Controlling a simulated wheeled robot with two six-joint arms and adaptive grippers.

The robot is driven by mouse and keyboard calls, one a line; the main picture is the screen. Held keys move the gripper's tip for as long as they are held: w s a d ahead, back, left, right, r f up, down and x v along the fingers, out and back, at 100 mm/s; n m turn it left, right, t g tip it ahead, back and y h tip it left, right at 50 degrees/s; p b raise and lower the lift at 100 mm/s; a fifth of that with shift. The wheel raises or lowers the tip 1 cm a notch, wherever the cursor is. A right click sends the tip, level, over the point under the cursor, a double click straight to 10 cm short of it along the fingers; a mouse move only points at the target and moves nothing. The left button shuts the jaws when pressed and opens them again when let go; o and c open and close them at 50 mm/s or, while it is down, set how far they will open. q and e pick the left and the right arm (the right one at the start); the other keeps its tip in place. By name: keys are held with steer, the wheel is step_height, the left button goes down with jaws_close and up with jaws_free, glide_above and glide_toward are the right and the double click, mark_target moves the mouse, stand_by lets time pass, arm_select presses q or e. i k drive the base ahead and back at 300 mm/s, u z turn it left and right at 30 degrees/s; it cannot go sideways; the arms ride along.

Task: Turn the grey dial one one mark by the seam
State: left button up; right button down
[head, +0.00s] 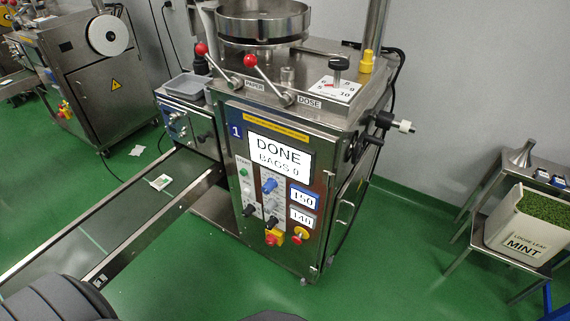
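The steel packing machine (262,150) stands in the middle, its front panel facing me. A blue knob (269,186) sits left of a blue display (303,197) reading 150. Below it, a dark grey dial (271,220) sits left of a white display (301,217) reading 140. Another dark knob (249,210) is to its left. The dials' marks and any seam lettering are too small to read. Neither gripper shows; dark rounded parts of my own arms cut into the bottom edge.
A screen (279,158) reads DONE, BAGS 0. A red emergency button (274,238) and a red-yellow switch (300,235) sit under the dials. A conveyor (107,247) holding a small packet (160,182) runs to the lower left. A mint bin (518,235) stands at right; green floor ahead is clear.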

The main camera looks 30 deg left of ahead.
mark_target(273, 203)
steer(key=u, duration=1)
